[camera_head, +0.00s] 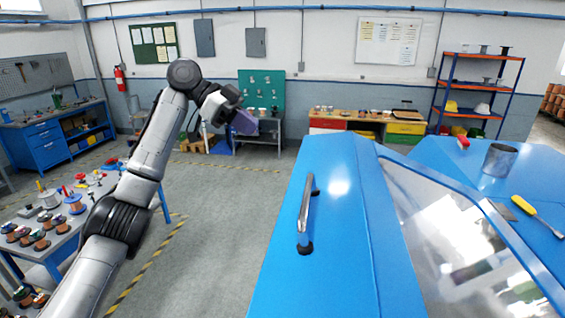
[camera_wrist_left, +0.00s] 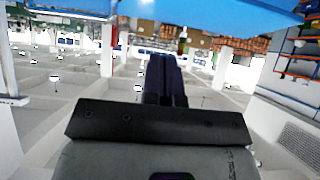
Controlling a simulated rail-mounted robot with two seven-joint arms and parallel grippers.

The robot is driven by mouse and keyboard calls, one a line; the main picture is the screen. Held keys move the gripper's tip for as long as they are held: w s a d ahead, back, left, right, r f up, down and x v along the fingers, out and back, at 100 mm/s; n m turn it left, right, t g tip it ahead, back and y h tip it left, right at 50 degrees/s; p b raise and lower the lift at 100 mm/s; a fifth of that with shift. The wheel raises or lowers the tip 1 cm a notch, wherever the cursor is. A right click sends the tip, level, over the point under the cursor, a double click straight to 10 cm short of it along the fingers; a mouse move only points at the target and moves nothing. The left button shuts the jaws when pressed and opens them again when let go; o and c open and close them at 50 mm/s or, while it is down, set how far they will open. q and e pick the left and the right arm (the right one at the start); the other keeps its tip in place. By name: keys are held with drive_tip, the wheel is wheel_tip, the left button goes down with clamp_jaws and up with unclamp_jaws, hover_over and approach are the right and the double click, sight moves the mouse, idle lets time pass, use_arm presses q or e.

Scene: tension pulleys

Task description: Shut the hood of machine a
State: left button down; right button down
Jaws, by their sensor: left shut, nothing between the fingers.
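A large blue hood (camera_head: 345,200) fills the lower middle and right of the head view, close to me. It carries a grey metal bar handle (camera_head: 306,212) on its left face and a clear window (camera_head: 455,235) on its right. No letter is readable on it, and I cannot tell how far open it stands. My left gripper (camera_head: 248,123) is raised to the left of the hood, apart from the handle. Its dark fingers (camera_wrist_left: 166,80) are shut and empty in the left wrist view. My right gripper is not in view.
Another blue surface on the right bears a metal cup (camera_head: 499,160) and a yellow-handled tool (camera_head: 536,214). A table with spools (camera_head: 75,205) stands at left, a blue workbench (camera_head: 55,135) behind it. Open floor (camera_head: 225,210) lies between my left arm and the hood.

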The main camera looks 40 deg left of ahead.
use_arm(q)
drive_tip(key=p, duration=0.3)
hover_over(297, 175)
drive_tip(key=s+a, duration=0.2)
drive_tip(key=a, duration=0.1)
wheel_tip(297, 175, down, 6)
drive_tip(key=shift+w+f+p, duration=0.25)
drive_tip(key=shift+f+p, duration=0.1)
drive_tip(key=shift+f, duration=0.55)
drive_tip(key=shift+w+d+f, duration=0.1)
drive_tip(key=shift+d+f, duration=0.1)
drive_tip(key=shift+f, duration=0.65)
